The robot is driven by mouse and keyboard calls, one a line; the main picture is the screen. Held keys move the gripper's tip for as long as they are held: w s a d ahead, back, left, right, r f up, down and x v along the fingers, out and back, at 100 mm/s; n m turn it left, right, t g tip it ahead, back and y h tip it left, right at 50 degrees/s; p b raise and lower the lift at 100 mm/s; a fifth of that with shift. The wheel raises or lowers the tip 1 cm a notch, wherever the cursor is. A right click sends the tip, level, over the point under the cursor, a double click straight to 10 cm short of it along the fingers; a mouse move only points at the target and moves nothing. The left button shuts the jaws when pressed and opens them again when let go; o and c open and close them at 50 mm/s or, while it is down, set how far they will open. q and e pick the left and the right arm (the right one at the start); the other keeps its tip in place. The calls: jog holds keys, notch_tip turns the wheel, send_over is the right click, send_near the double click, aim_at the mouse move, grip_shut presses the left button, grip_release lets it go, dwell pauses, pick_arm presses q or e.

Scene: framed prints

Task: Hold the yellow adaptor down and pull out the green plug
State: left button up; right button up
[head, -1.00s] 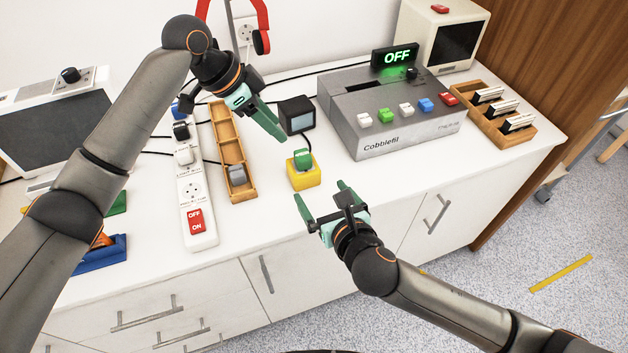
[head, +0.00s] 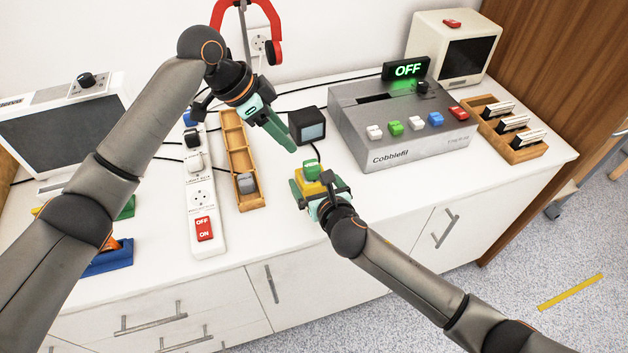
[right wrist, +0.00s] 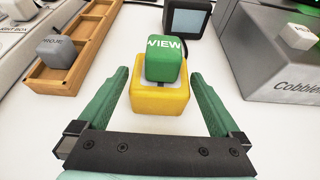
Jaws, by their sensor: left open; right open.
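The green plug (head: 312,170) sits on top of the yellow adaptor (head: 308,185) on the white counter. In the right wrist view the green plug (right wrist: 166,59) carries the word "VIEW" and stands upright on the yellow adaptor (right wrist: 159,97). My right gripper (head: 312,187) is open, with one green finger on each side of the adaptor; its fingers (right wrist: 160,88) show a gap on both sides in the right wrist view. My right gripper hides part of the adaptor in the head view. My left gripper (head: 292,148) is open and empty, above and to the left of the plug.
A small black-framed screen (head: 308,126) stands behind the adaptor. The grey Cobblefil machine (head: 375,140) with an OFF sign is to the right. A wooden tray (head: 235,140) and a white power strip (head: 203,222) lie to the left. The counter's front edge is close.

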jog(key=c, duration=1.5)
pick_arm(q)
jog(key=shift+o, duration=1.3)
jog(key=shift+d, duration=0.15)
jog(key=shift+o, duration=0.9)
jog(key=d+y, duration=0.1)
jog(key=d+f+g+y, duration=0.1)
jog(key=d, duration=0.1)
jog(key=w+d+f+y, duration=0.1)
jog(key=shift+d+f+g, duration=0.15)
jog(key=shift+d+g, duration=0.15)
jog(key=shift+d, duration=0.1)
jog(key=shift+w+d+y, duration=0.25)
jog(key=shift+d+y, duration=0.05)
jog(key=shift+y, duration=0.4)
jog(key=shift+w+a+y, duration=0.1)
jog(key=shift+w+y, duration=0.05)
jog(key=shift+y, duration=0.45)
jog(key=shift+r, duration=0.2)
